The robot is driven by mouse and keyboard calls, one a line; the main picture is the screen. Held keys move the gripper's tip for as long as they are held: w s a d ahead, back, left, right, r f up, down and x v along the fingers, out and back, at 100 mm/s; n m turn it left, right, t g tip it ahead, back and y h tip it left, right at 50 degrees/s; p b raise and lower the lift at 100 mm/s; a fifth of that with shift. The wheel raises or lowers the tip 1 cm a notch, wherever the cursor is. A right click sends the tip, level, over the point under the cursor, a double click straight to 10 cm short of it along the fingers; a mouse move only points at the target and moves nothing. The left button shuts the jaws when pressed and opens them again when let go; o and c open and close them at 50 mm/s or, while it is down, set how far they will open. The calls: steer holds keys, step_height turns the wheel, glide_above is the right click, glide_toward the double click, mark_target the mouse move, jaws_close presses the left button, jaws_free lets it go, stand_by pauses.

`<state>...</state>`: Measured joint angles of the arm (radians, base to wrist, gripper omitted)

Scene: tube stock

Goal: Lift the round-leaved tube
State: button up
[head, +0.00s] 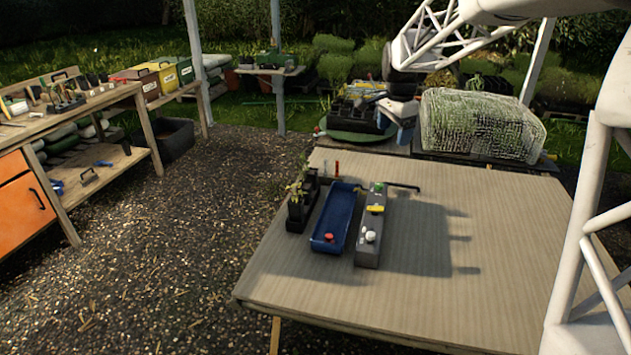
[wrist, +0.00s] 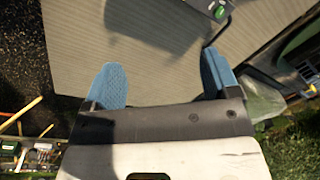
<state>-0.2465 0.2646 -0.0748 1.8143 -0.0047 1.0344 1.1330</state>
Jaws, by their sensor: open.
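Black plant tubes (head: 301,209) stand together at the left of the table, with small green seedlings (head: 299,186) rising from them. The leaves are too small to tell which tube is the round-leaved one. My gripper (wrist: 160,80) is open and empty, its two blue finger pads wide apart over the tabletop in the wrist view. In the head view my gripper hangs above the table's far edge, to the right of the tubes and well apart from them. No tube shows in the wrist view.
A blue tray (head: 326,243) with a red item in it lies right of the tubes. Beside it is a grey device (head: 368,252) with green, yellow and white parts; its green button (wrist: 219,12) shows in the wrist view. The table's right and front (head: 400,305) are clear.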

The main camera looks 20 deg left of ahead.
steer(key=w+a+f+m, duration=0.2)
steer(key=w+a+f, duration=0.4)
steer(key=w+a, duration=0.25)
steer(key=m+g, duration=0.1)
steer(key=m, duration=0.5)
glide_above(311, 179)
steer(key=w, duration=0.3)
steer(key=f, duration=2.1)
steer(key=shift+s+a, duration=0.25)
steer(key=shift+a+f, duration=0.2)
steer(key=shift+f, duration=0.05)
steer(key=shift+f, duration=0.1)
steer(key=shift+f, duration=1.2)
steer(key=shift+d+f, duration=0.15)
steer(key=shift+f, duration=2.45)
